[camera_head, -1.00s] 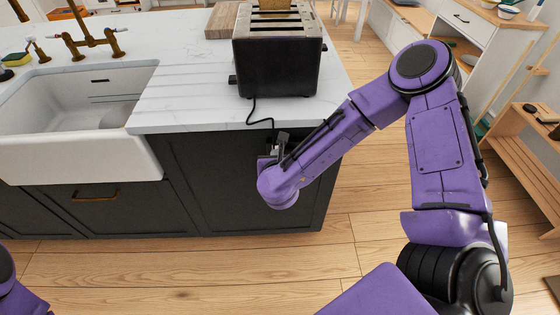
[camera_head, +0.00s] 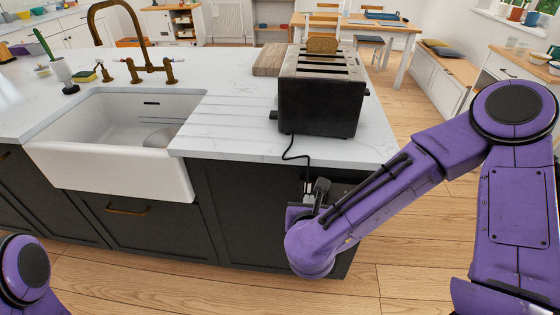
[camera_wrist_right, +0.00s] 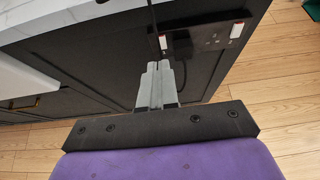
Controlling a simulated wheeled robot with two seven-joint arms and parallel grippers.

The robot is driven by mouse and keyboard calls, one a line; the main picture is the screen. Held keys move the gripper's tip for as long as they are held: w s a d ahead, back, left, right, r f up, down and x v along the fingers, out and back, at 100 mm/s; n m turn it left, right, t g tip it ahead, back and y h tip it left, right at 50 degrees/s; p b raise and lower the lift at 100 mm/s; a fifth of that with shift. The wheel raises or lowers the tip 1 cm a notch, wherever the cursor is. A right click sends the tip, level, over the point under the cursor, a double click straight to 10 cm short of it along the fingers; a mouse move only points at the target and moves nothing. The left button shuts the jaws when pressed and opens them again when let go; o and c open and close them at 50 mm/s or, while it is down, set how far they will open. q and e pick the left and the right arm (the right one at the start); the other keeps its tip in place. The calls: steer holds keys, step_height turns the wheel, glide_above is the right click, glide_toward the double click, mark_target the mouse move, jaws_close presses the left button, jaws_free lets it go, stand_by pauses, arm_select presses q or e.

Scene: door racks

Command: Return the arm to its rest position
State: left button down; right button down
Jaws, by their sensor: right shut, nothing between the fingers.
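My right arm reaches in from the right. Its purple wrist hangs in front of the dark island cabinet, with the right gripper (camera_head: 320,188) near the cabinet's end. In the right wrist view the grey fingers of the right gripper (camera_wrist_right: 157,70) are shut together and hold nothing. They point at a dark socket panel (camera_wrist_right: 210,40) with white-and-red switches. A black plug (camera_wrist_right: 181,44) sits at the panel, just beyond the fingers; whether they touch it I cannot tell. Of my left arm only a purple joint shows at the lower left; its gripper is out of view.
A black toaster (camera_head: 319,108) with bread (camera_head: 321,44) in a slot stands on the white counter (camera_head: 235,120). Its cord (camera_head: 290,150) hangs over the edge. A white sink (camera_head: 110,165) is to the left. Wooden floor (camera_head: 420,283) is open beyond the island's right end.

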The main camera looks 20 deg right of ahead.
step_height(320, 180, down, 12)
steer(key=s+a+n+g+y, duration=0.1)
steer(key=s+a+n+y, duration=0.15)
steer(key=n, duration=1.85)
steer(key=s+d+f+n+g, duration=0.3)
steer(key=s+f+n, duration=0.4)
steer(key=s, duration=0.3)
steer(key=s+d+f+n+g, duration=0.3)
steer(key=s+d+f+n, duration=0.3)
steer(key=s, duration=0.4)
step_height(320, 180, down, 3)
steer(key=shift+s+d+r+n+g, duration=0.15)
steer(key=shift+s+n+g, duration=0.15)
steer(key=shift+n+g, duration=0.15)
